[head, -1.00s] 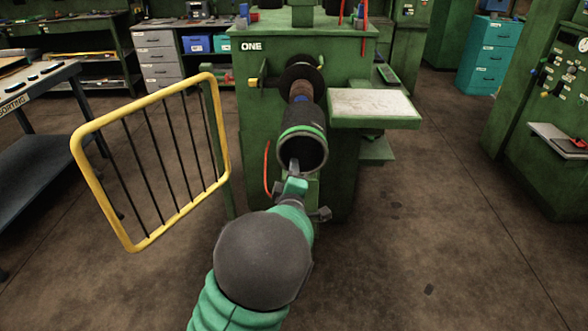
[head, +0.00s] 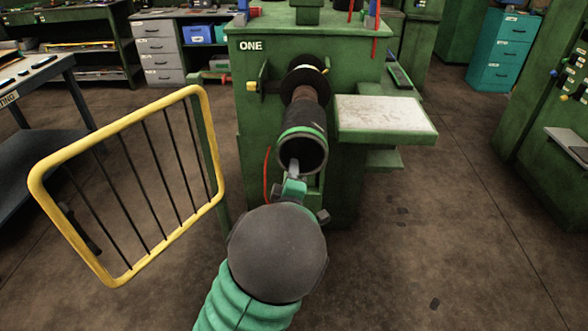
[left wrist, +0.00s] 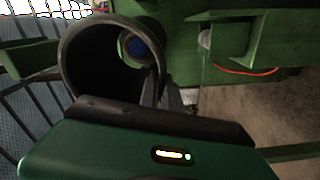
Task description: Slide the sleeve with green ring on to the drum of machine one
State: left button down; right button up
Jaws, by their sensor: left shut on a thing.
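The black sleeve with a green ring (head: 306,149) is in front of machine one (head: 262,70), its near open end facing me. My left gripper (head: 295,168) is shut on the sleeve's lower near rim. The brown drum (head: 305,95) juts from a dark round flange, and the sleeve's far end covers the drum's front part in the head view. In the left wrist view, the sleeve (left wrist: 72,60) shows its open mouth, with the drum's blue end (left wrist: 136,46) visible through it. How deep the drum sits inside is hard to tell. My right gripper is out of view.
A yellow-framed guard gate (head: 210,150) stands open to the left of the drum. A pale-topped side shelf (head: 385,114) juts out just right of the sleeve. A red cable hangs below the drum. The floor at right is clear.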

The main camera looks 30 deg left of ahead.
aim_at(294, 153)
pick_arm(q)
jog(key=shift+d+r, duration=0.15)
jog(key=shift+w, duration=0.25)
jog(key=shift+b+x, duration=0.7)
jog(key=shift+x, duration=0.4)
jog(key=shift+b+x, duration=0.8)
jog(key=shift+x, duration=1.3)
jog(key=shift+a, duration=0.2)
